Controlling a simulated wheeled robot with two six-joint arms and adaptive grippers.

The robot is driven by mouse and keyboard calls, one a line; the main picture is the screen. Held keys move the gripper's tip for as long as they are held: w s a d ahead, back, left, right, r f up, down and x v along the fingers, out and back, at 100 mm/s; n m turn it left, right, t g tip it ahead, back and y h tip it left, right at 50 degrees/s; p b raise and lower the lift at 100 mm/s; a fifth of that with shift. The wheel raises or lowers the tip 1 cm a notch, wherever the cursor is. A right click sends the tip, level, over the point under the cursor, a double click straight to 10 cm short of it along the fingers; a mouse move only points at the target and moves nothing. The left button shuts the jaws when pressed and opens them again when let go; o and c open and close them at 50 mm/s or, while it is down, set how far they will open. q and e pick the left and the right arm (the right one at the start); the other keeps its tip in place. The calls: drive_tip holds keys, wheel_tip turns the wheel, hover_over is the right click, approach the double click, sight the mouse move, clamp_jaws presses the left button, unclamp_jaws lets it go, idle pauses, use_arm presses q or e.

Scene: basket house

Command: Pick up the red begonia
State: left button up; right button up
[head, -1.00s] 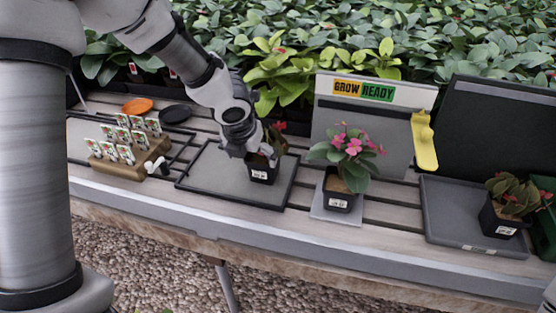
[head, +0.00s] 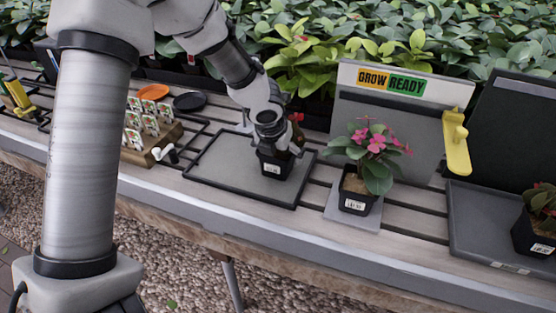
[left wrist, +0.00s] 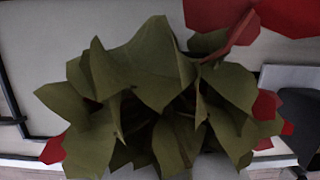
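A plant with red blooms, likely the red begonia (head: 297,118), stands in a black pot (head: 273,165) with a white label. The pot is upright on the dark-rimmed grey tray (head: 215,170). My left gripper (head: 277,143) is down at this plant and hides much of it. In the left wrist view, olive-green leaves (left wrist: 150,70) and red petals (left wrist: 222,14) fill most of the picture. No fingertips show there, so I cannot tell whether it is open or shut on the plant. My right gripper is not in view.
A pink-flowered plant (head: 371,150) stands right of the tray, before the "GROW READY" board (head: 400,125). A yellow tool (head: 456,145) hangs there. Another potted plant (head: 540,215) is far right.

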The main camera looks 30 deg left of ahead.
sight(277, 158)
use_arm(q)
drive_tip(key=c, duration=0.7)
drive_tip(key=shift+r+p, duration=0.25)
drive_tip(key=shift+p, duration=0.05)
wheel_tip(277, 158, up, 3)
drive_tip(key=shift+r+p, duration=0.15)
drive_tip(key=shift+p, duration=1.1)
drive_tip(key=s, duration=0.1)
drive_tip(key=s+d+b, duration=0.1)
drive_tip(key=s, duration=0.1)
drive_tip(key=s+d+b, duration=0.1)
drive_tip(key=shift+s+d, duration=0.15)
drive_tip(key=shift+s, duration=0.15)
drive_tip(key=s+d, duration=0.1)
drive_tip(key=s, duration=0.2)
drive_tip(key=s+d, duration=0.2)
drive_tip(key=s, duration=0.1)
drive_tip(key=s+d+r+b, duration=0.1)
drive_tip(key=s+d, duration=0.1)
drive_tip(key=s, duration=0.1)
drive_tip(key=shift+s, duration=0.35)
